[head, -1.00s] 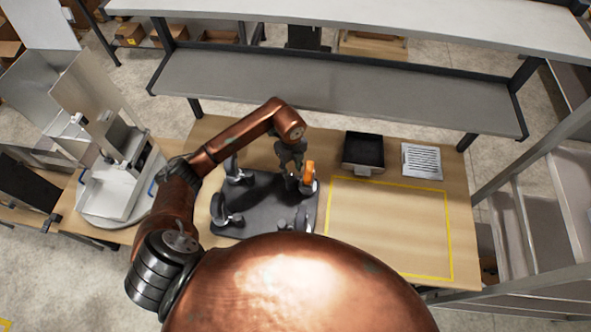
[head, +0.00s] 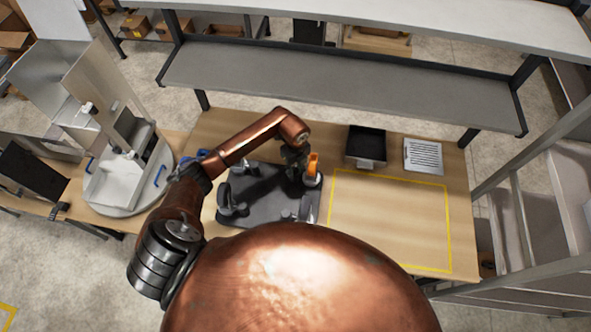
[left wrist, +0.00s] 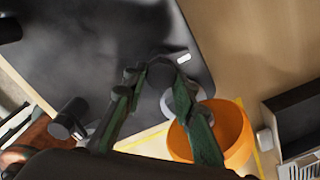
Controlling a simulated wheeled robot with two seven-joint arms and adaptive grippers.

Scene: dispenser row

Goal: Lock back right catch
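A dark plate (head: 262,203) lies on the wooden table with dark catches near its corners. My left gripper (head: 294,158) is at this catch, just left of the handle. Its fingers (left wrist: 157,72) are spread, with a dark rounded part between or beneath them. Contact cannot be made out. My right gripper is not in view.
A black bin (head: 366,146) and a striped white sheet (head: 424,156) lie at the back right. A yellow outlined area (head: 390,220) of the table is empty. A grey shelf (head: 340,85) spans behind. A metal fixture (head: 125,170) stands at the left.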

